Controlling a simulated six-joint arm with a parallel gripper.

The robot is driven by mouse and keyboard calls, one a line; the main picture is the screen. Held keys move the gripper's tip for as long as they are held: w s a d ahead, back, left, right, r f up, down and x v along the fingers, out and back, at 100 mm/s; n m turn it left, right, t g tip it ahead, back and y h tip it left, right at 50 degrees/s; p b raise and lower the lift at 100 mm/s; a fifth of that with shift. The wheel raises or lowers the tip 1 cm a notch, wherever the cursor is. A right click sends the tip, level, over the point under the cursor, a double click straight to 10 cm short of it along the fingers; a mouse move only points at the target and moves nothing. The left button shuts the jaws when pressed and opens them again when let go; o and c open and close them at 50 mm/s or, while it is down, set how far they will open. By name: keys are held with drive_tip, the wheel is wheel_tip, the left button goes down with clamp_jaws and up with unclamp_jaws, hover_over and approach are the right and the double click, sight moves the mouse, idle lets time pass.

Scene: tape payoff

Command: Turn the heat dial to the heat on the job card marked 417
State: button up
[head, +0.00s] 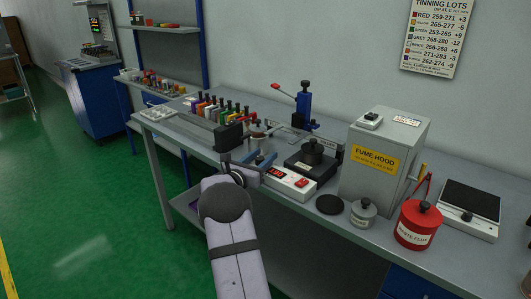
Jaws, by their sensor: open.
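My gripper (262,163) is open and empty above the bench, at the left end of a white control box (290,184). The box has a lit red display and a red switch on its front. I cannot make out a heat dial on it; my gripper and wrist cover part of its left side. I cannot find a card readable as 417. A wall chart (437,36) headed "TINNING LOTS" lists colours with number ranges and offsets.
A grey fume hood box (385,158) stands right of the box. A black disc (330,204), a grey lidded pot (363,213) and a red flux pot (419,225) stand along the front. A rack of coloured items (214,113) and a blue clamp stand (303,105) are behind my gripper.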

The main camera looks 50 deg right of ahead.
drive_tip(key=shift+w+d, duration=0.15)
drive_tip(key=shift+d, duration=0.85)
drive_tip(key=shift+c, duration=0.6)
drive_tip(key=c, duration=0.9)
drive_tip(key=shift+f+g, duration=0.1)
drive_tip(key=shift+g, duration=0.2)
drive_tip(key=m+g+b, duration=0.1)
drive_tip(key=b, duration=0.1)
drive_tip(key=m+g+b, duration=0.1)
drive_tip(key=g+b, duration=0.1)
drive_tip(key=shift+s+m, duration=0.3)
drive_tip(key=shift+s+r+m+g+b, duration=0.15)
drive_tip(key=shift+m+g+b, duration=0.3)
drive_tip(key=shift+g, duration=0.3)
drive_tip(key=shift+s+r+m+g+b, duration=0.15)
drive_tip(key=shift+m+g+b, duration=0.3)
drive_tip(key=shift+g, duration=0.3)
drive_tip(key=shift+s+f+g, duration=0.1)
drive_tip(key=shift+g, duration=0.2)
